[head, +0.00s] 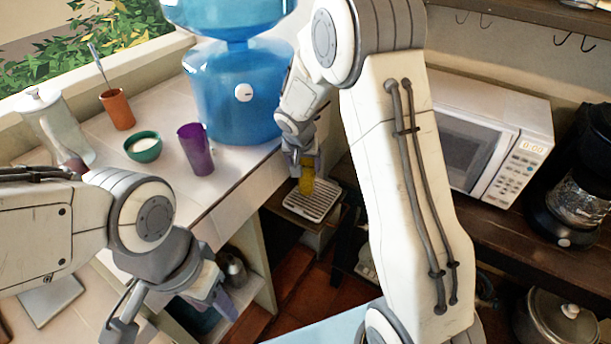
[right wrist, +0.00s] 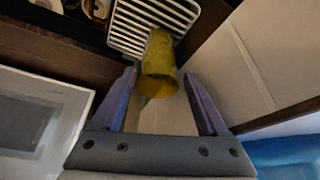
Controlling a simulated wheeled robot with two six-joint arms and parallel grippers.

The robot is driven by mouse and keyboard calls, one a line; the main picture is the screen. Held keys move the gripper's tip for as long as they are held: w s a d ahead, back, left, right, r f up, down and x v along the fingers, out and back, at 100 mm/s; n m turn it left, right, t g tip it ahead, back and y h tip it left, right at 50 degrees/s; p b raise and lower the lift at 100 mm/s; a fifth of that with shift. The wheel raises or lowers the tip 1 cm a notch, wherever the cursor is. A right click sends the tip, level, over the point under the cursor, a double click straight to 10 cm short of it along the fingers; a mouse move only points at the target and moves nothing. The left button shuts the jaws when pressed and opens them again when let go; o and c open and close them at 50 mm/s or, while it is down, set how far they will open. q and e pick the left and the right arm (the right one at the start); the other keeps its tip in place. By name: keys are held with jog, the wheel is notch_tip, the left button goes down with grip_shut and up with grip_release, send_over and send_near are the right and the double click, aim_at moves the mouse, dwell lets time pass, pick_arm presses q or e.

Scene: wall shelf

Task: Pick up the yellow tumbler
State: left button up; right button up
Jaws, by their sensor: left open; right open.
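The yellow tumbler (head: 306,186) stands on a white slatted rack (head: 323,212) below the counter in the head view. Its upper part is partly hidden by my right gripper (head: 304,162), which is directly above it. In the right wrist view the tumbler (right wrist: 160,68) shows between the two purple fingertips of my right gripper (right wrist: 165,74). Gaps show on both sides, so the fingers are open and apart from it. My left gripper (head: 172,318) is open and empty at the lower left, away from the tumbler.
On the tiled counter stand a purple cup (head: 196,150), a green bowl (head: 143,148), a terracotta pot (head: 118,109) and a blue water dispenser (head: 237,100), close to my right forearm. A microwave (head: 480,135) and a coffee maker (head: 572,195) stand on the right shelf.

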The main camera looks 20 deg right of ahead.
aim_at(306, 176)
jog(key=x, duration=0.9)
jog(key=shift+s+p, duration=0.15)
jog(key=shift+p, duration=0.25)
jog(key=c, duration=1.2)
grip_shut()
jog(key=shift+r, duration=0.25)
